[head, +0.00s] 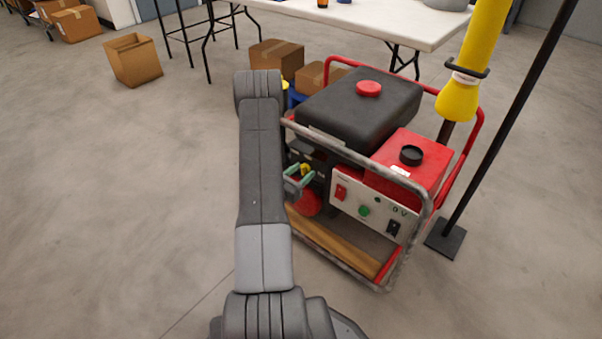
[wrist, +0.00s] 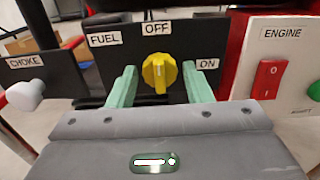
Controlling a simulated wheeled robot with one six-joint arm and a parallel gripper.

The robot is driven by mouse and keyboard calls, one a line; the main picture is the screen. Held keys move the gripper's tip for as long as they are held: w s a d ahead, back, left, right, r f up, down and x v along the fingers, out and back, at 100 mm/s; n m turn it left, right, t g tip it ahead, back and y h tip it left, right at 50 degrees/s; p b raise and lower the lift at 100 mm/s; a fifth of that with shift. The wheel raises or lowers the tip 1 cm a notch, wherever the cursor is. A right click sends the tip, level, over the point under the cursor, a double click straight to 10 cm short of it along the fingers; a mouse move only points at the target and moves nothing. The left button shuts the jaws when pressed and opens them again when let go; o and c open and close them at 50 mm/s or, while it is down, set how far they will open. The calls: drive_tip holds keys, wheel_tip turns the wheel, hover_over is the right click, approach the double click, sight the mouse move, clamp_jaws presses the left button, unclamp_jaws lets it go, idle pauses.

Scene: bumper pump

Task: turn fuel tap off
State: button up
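The fuel tap is a yellow knob (wrist: 159,74) on a dark panel, labelled FUEL and OFF above and ON to the right. Its raised ridge stands about upright in the wrist view, toward the OFF label. My gripper (wrist: 160,84) is open, with one green finger on each side of the knob and a visible gap to each. Whether the fingertips reach past the knob's face is hard to tell. In the head view my gripper (head: 297,182) is at the left side of the red-framed generator (head: 369,206), and the knob shows as a small yellow patch (head: 306,169).
A white choke knob (wrist: 25,95) sticks out at the left. A red engine switch (wrist: 268,80) and green button (wrist: 314,91) are on the white panel at the right. A yellow hose nozzle (head: 460,98) and black pole (head: 500,130) stand beyond the generator.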

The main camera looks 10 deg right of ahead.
drive_tip(key=shift+o, duration=0.7)
drive_tip(key=shift+s+a, duration=0.1)
drive_tip(key=shift+a, duration=0.15)
drive_tip(key=p+v, duration=0.2)
drive_tip(key=v, duration=1.1)
drive_tip(key=shift+s+p, duration=0.15)
drive_tip(key=shift+p, duration=0.25)
drive_tip(key=b+x, duration=0.2)
drive_tip(key=x, duration=1.1)
drive_tip(key=shift+w+d+b, duration=0.3)
drive_tip(key=shift+b, duration=0.1)
